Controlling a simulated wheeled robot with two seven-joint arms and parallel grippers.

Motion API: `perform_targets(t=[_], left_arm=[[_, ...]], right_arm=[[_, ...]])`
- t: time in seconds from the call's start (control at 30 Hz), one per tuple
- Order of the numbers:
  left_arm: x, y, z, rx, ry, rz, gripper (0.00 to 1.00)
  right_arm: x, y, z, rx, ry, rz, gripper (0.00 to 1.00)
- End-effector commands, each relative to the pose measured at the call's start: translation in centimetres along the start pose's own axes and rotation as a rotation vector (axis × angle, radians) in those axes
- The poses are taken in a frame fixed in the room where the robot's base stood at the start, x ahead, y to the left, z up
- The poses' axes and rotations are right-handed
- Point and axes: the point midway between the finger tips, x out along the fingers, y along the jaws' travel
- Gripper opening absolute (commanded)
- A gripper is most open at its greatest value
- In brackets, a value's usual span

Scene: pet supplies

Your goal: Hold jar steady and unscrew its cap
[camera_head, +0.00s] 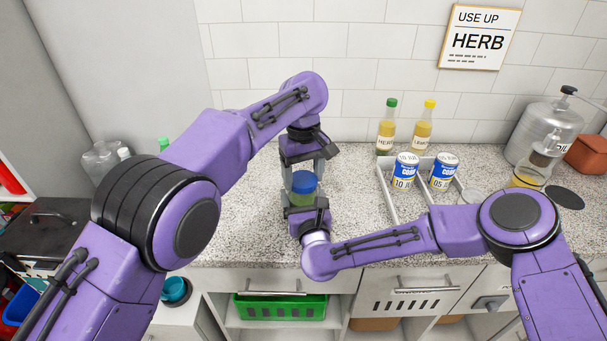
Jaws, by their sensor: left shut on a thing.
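A jar (300,199) with a blue cap (304,182) stands upright at the front of the speckled counter, between my two grippers. My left gripper (304,174) reaches it from the back, with its pale fingers on either side of the blue cap, shut on it. My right gripper (305,203) comes from the front edge, close against the lower part of the jar. Its fingers are mostly hidden, so I cannot tell whether they grip the jar. The cap sits on the jar's top.
A grey tray (391,198) holds two blue-and-white cans (404,172) (443,172) to the right. Two oil bottles (387,128) (422,127) stand behind it. A metal dispenser (548,130) is at far right. The counter behind the tray's left side is clear.

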Motion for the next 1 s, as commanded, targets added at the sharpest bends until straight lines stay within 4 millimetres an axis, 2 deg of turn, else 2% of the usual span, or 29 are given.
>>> perform_targets(t=[0.03,0.1,0.13,0.2,0.5,0.8,0.83,0.93,1.0], left_arm=[[0.2,0.2,0.4,0.008,-0.009,0.0,0.34],[0.2,0.2,0.4,0.009,-0.009,0.0,0.34],[0.2,0.2,0.4,0.009,-0.009,0.001,0.74],[0.2,0.2,0.4,0.01,-0.008,0.0,0.96],[-0.1,0.1,0.2,0.007,-0.003,0.002,0.96],[-4.2,0.1,0.1,0.006,-0.002,0.003,0.96],[-4.3,0.1,0.1,0.005,-0.002,0.002,0.93],[-3.8,0.0,0.1,0.005,-0.016,-0.001,0.92],[-3.3,1.0,1.0,0.026,-0.057,0.034,0.92]], right_arm=[[0.0,-0.5,-0.6,-0.003,0.011,-0.01,0.0],[0.0,-0.5,-0.6,-0.003,0.011,-0.01,0.0],[0.1,-0.5,-0.6,-0.003,0.011,-0.01,0.0],[0.0,-0.5,-0.6,-0.004,0.01,-0.01,0.0],[0.0,-0.2,-0.5,-0.004,0.01,-0.005,0.0],[-0.1,-0.1,-0.5,-0.004,0.01,-0.001,0.0],[-0.1,-0.1,-0.5,-0.004,0.01,-0.001,0.0],[-0.1,0.0,-0.5,-0.004,0.01,0.0,0.0],[-0.1,0.0,-0.5,-0.004,0.01,0.001,0.0]])
